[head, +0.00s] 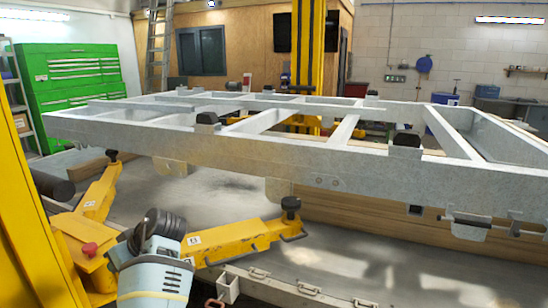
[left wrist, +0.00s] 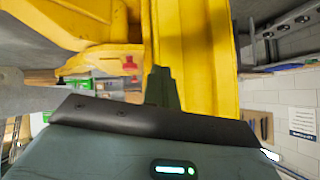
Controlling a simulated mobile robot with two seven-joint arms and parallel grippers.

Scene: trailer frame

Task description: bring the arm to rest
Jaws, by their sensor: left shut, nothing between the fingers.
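My left arm comes into the head view at the lower left, and its dark end with the left gripper (head: 160,222) is in front of the yellow lift arms. In the left wrist view, the fingers of my left gripper (left wrist: 161,85) are together and empty, with yellow metal close behind them. I cannot tell the exact gap to that metal. My right gripper is in neither view.
A grey metal trailer frame (head: 235,144) spans the head view at raised height. A yellow lift arm (head: 235,238) lies beside my left arm, and a yellow post (head: 32,215) stands at the left edge. Green tool cabinets (head: 75,80) stand behind.

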